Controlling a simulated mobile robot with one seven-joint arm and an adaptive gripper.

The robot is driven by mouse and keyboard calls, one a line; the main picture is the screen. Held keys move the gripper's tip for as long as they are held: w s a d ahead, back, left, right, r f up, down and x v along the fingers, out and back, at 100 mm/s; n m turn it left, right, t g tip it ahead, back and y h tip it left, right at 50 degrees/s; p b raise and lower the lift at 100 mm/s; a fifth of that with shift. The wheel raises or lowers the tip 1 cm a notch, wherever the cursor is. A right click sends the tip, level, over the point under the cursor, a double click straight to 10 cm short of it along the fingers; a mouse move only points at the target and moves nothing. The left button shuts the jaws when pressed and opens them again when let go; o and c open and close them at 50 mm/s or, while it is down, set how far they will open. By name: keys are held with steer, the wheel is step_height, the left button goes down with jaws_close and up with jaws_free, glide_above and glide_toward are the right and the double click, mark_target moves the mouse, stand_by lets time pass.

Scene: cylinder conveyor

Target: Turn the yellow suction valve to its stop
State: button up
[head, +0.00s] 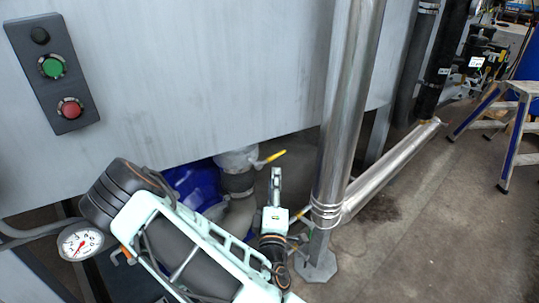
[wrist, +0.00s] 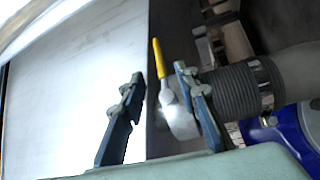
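The yellow suction valve handle (head: 271,158) sticks out to the right from a pipe fitting under the metal panel in the head view. In the wrist view the yellow handle (wrist: 159,58) points up from a silvery valve body (wrist: 182,120). My gripper (head: 276,176) is below the handle in the head view. In the wrist view its two fingers (wrist: 158,80) are spread apart, with the handle's lower part showing between them, nearer the right finger. I cannot tell whether the right finger touches the valve. Part of the valve body is hidden behind that finger.
A vertical steel pipe (head: 347,100) stands close to the right of my gripper. The large metal panel (head: 200,75) is above, with a button box (head: 54,72) at left. A blue pump housing (head: 190,184) is beside the valve. Open floor (head: 440,220) lies at right.

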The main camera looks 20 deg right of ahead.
mark_target(276, 156)
steer(key=b+x, duration=0.1)
steer(key=x, duration=0.9)
steer(key=shift+w+d, duration=0.25)
steer(key=shift+d, duration=0.05)
jaws_close()
